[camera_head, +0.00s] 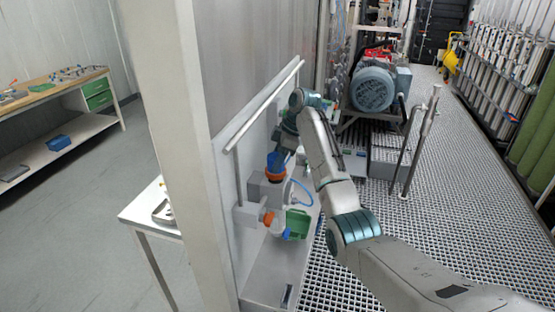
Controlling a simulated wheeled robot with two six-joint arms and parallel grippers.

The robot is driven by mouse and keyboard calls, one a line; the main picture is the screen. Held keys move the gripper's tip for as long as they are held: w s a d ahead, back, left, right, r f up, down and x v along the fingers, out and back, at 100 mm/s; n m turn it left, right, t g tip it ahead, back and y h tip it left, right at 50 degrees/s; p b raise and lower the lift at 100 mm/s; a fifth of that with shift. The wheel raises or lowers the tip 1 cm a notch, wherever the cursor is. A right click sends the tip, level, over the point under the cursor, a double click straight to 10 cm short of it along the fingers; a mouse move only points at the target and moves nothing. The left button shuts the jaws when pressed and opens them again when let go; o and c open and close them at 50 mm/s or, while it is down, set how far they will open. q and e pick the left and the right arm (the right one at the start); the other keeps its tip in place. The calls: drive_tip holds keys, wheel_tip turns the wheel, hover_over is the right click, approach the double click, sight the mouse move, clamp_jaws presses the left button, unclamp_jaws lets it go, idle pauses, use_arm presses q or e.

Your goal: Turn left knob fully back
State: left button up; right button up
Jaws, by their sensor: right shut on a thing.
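My right arm reaches in from the lower right and bends back to a wall-mounted panel (232,185). I cannot make out which way the knob points. Nearer on the panel is an orange-collared fitting (268,218). My left gripper is not in view.
A horizontal rail (262,108) runs along the panel. A green box (297,223) sits low on it beside a thin blue hose. A white post (175,130) stands at left. A blue motor (372,90) and an upright metal rail (421,140) stand beyond my arm.

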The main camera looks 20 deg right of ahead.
idle(0.5)
drive_tip(key=o, duration=1)
drive_tip(key=shift+w+a, duration=0.1)
